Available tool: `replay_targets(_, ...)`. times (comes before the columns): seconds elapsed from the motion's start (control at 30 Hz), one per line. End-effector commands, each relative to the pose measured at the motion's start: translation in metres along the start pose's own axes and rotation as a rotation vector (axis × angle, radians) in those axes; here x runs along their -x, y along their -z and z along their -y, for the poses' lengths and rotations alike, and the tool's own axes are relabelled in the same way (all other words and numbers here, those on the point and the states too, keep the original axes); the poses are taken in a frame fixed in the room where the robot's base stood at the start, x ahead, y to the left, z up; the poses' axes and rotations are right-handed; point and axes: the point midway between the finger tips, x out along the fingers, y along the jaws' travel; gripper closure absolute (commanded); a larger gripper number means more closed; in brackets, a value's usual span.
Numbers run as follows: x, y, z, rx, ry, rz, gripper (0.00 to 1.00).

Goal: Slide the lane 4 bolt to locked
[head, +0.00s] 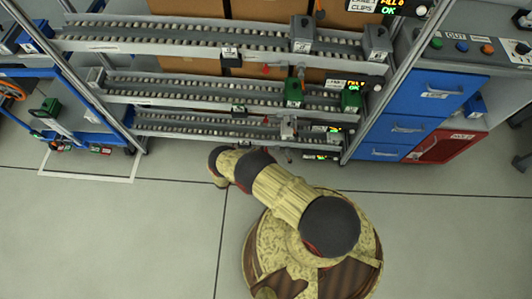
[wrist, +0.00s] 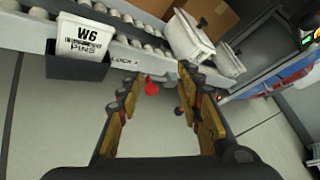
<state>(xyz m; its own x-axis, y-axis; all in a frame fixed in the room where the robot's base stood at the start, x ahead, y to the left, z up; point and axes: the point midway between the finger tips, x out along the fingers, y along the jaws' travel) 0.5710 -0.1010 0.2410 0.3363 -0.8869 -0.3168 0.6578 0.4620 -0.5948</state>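A red knob (wrist: 151,87) shows in the wrist view below the front rail of a roller lane (wrist: 140,60). Lettering that looks like "LOCK" is on the rail, up and left of the knob. My gripper (wrist: 161,80) is open, with one finger on either side of the knob in the picture. I cannot tell whether either finger touches it. A small dark part hangs near the right finger. In the head view my arm reaches to the lower lanes, and my fingers are not clear there. The lane number and the bolt's position cannot be read.
A white card marked W6 PINS (wrist: 82,38) in a dark holder stands left of the fingers. A white bin (wrist: 188,38) is beyond them. The rack (head: 200,90) has several roller lanes, with blue drawers (head: 430,92) to its right. The floor around my base is clear.

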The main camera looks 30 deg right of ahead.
Motion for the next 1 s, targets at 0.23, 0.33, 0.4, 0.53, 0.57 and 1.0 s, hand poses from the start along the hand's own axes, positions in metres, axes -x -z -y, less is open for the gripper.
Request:
replay_targets(0.23,-0.008,0.054,-0.012,0.156,-0.059,0.109,0.64)
replay_targets(0.33,-0.011,0.06,-0.013,0.177,-0.066,0.124,0.64)
replay_targets(0.4,-0.016,0.06,-0.014,0.18,-0.067,0.126,0.64)
replay_targets(0.53,-0.033,0.059,-0.015,0.179,-0.065,0.124,0.64)
replay_targets(0.57,-0.038,0.059,-0.015,0.179,-0.065,0.124,0.64)
replay_targets(1.0,-0.085,0.052,-0.019,0.18,-0.067,0.125,0.64)
